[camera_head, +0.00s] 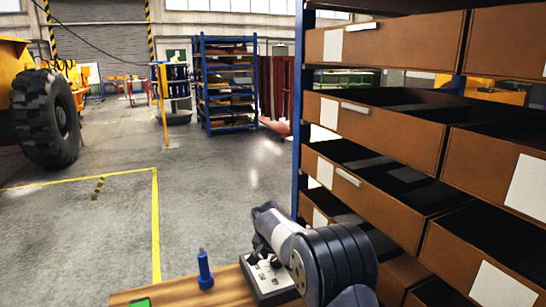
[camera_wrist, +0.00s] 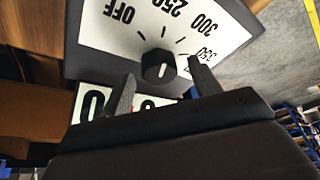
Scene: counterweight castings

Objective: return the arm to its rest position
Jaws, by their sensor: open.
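My gripper (camera_wrist: 162,70) is open, its two dark fingers spread in the wrist view. Beyond the fingertips is a white dial face (camera_wrist: 110,25) marked OFF, 250, 300 and 350, seen upside down. Its black knob (camera_wrist: 158,68) shows between the fingertips, and I see no finger touching it. In the head view my arm (camera_head: 330,262) bends over the right end of a wooden bench (camera_head: 228,290). The fingertips are not clear in that view.
A blue upright object (camera_head: 205,270) stands on the bench left of the arm, with a green item (camera_head: 140,302) at the front edge. A shelf rack with brown bins (camera_head: 385,130) rises close on the right. The floor (camera_head: 215,180) beyond the bench is clear.

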